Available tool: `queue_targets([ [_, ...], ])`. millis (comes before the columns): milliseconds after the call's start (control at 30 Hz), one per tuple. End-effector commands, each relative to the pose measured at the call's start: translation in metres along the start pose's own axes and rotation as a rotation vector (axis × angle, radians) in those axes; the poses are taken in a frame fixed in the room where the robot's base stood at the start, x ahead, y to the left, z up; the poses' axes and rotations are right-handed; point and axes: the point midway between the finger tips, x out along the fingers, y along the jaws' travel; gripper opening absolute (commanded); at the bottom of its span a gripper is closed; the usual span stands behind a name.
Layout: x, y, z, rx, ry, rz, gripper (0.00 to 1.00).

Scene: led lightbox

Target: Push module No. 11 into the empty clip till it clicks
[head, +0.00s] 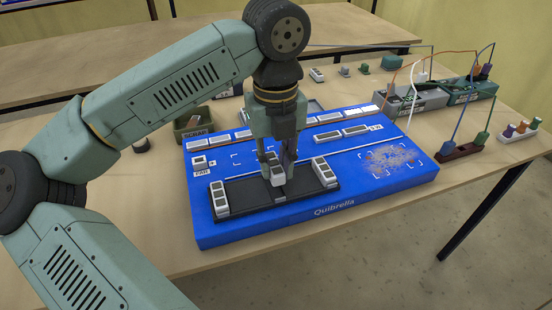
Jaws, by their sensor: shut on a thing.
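My gripper (278,160) points down over the black tray (248,188) on the blue board (290,220). It is shut on a white and grey module (277,177), held between its fingers near the tray's middle. The number on this module is too small to read. I cannot tell whether it touches the tray or hovers just above it. One similar module (219,198) sits at the tray's left end and another (324,172) at its right end. The empty clip cannot be made out; the fingers hide part of the board behind them.
Several white modules (355,131) lie in rows along the board's back. A printed patch (390,160) is at the board's right. A green SCRAP bin (194,125) stands behind left. Cables run to grey and green boxes (416,99) and a brown block (458,150) at right.

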Motion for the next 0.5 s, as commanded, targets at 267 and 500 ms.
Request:
queue_targets([
  [267,0.0004,0.0001,0.0002,0.0,0.0,0.0,0.0],
  [500,0.0074,0.0003,0.0002,0.0,0.0,0.0,0.0],
])
